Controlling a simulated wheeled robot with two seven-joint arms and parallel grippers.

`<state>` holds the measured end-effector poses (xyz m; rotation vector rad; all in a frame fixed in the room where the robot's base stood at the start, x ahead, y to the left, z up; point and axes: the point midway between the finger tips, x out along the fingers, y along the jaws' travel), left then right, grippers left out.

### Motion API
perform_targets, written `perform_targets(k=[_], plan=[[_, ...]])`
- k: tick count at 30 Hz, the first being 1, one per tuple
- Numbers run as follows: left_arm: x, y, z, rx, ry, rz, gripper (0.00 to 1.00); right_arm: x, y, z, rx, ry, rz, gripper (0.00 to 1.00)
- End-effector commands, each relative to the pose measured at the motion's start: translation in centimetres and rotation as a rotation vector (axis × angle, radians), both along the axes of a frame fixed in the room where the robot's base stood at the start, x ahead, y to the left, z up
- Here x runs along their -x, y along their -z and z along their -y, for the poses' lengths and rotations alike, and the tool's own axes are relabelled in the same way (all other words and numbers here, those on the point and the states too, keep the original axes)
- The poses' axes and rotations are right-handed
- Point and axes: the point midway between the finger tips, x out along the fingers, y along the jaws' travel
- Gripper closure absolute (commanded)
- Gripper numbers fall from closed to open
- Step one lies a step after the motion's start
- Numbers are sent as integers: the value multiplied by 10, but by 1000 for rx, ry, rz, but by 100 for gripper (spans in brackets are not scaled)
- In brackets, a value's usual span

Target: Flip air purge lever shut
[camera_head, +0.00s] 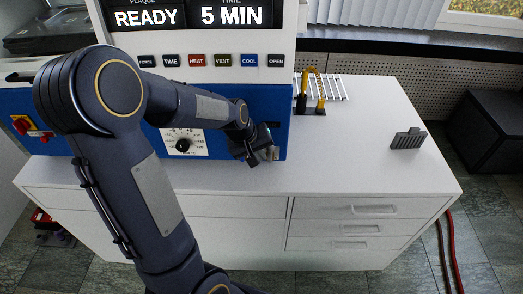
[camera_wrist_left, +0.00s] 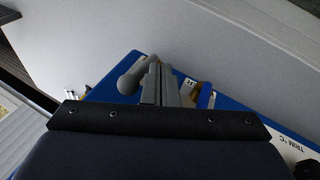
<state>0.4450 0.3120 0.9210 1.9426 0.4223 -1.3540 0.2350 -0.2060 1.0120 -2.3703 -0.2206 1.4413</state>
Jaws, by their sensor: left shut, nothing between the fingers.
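My left gripper (camera_head: 266,154) is at the right part of the press's blue front panel (camera_head: 222,138), just above the white counter. In the left wrist view its grey fingers (camera_wrist_left: 160,84) are together with nothing between them. A grey round-ended handle (camera_wrist_left: 131,77) is just left of the fingers, and a blue handle (camera_wrist_left: 205,96) with brass-coloured parts is to their right. I cannot tell which is the air purge lever, or whether the fingers touch either. In the head view my gripper hides this part of the panel. My right gripper is not in view.
The press display (camera_head: 190,15) reads READY and 5 MIN above a row of buttons. A dial (camera_head: 183,145) is left of my gripper. A rack with a yellow-handled tool (camera_head: 313,90) and a dark slotted block (camera_head: 408,139) stand on the counter (camera_head: 350,165). Its middle is clear.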

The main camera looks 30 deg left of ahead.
Motion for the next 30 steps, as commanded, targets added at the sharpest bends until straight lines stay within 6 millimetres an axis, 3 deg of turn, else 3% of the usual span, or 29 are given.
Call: perform_targets(k=[12, 20, 30], plan=[[-5, -1, 2, 0, -1, 0, 100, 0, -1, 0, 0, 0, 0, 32], [-20, -7, 1, 58, -1, -95, 100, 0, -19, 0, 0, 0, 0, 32], [-26, -7, -1, 58, -1, -85, 100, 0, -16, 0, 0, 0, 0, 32]])
